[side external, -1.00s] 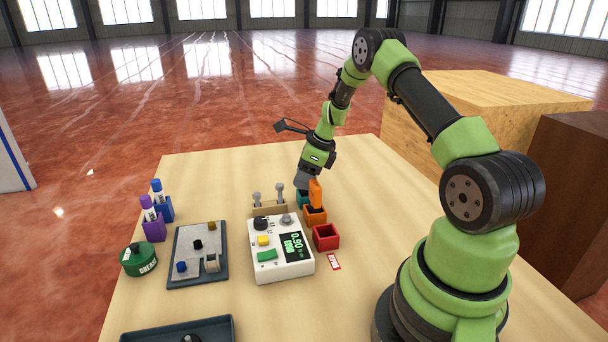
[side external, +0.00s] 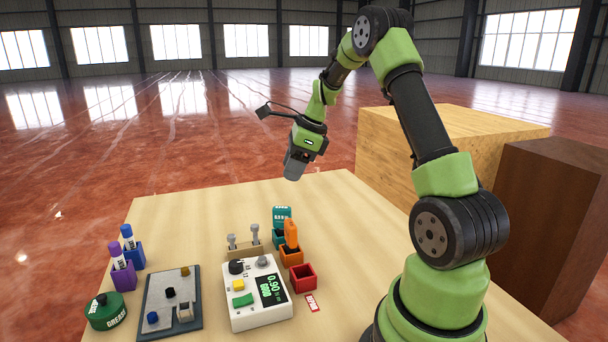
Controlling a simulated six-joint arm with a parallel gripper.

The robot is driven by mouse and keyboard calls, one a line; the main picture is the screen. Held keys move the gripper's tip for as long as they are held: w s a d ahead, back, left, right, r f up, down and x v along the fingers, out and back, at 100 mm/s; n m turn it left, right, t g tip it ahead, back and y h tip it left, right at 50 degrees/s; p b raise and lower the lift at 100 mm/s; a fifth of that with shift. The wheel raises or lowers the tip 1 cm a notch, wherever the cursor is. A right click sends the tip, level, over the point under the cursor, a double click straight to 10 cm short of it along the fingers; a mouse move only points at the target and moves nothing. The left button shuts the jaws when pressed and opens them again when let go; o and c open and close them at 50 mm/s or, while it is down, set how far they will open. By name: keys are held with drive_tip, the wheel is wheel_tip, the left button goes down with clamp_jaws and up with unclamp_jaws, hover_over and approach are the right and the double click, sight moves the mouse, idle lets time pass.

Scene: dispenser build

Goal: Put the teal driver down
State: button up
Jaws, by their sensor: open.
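The teal driver (side external: 281,213) stands upright in the teal holder (side external: 279,237), behind the orange one. Its lower part is hidden inside the holder. My gripper (side external: 292,174) is above and behind the holders, well clear of the teal driver. The gripper is open, and I see nothing held in it.
An orange driver (side external: 291,232) stands in an orange holder (side external: 292,258). The red holder (side external: 303,278) in front looks empty. A white meter (side external: 255,300), a grey board (side external: 170,305), two marker holders and a green grease tin (side external: 105,311) are to the left. The table's right side is clear.

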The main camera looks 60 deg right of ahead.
drive_tip(key=s+a+r+n+t, duration=0.1)
drive_tip(key=s+a+r+n, duration=0.1)
drive_tip(key=a+r+n, duration=0.5)
drive_tip(key=s+a+r+n, duration=0.2)
drive_tip(key=a+r+n, duration=0.25)
drive_tip(key=a, duration=0.35)
drive_tip(key=s+a+n+t, duration=0.2)
drive_tip(key=s+a+n, duration=0.7)
drive_tip(key=s+n, duration=0.3)
drive_tip(key=shift+s+a+r+n, duration=0.15)
drive_tip(key=shift+s+a+n, duration=0.2)
drive_tip(key=shift+n, duration=0.9)
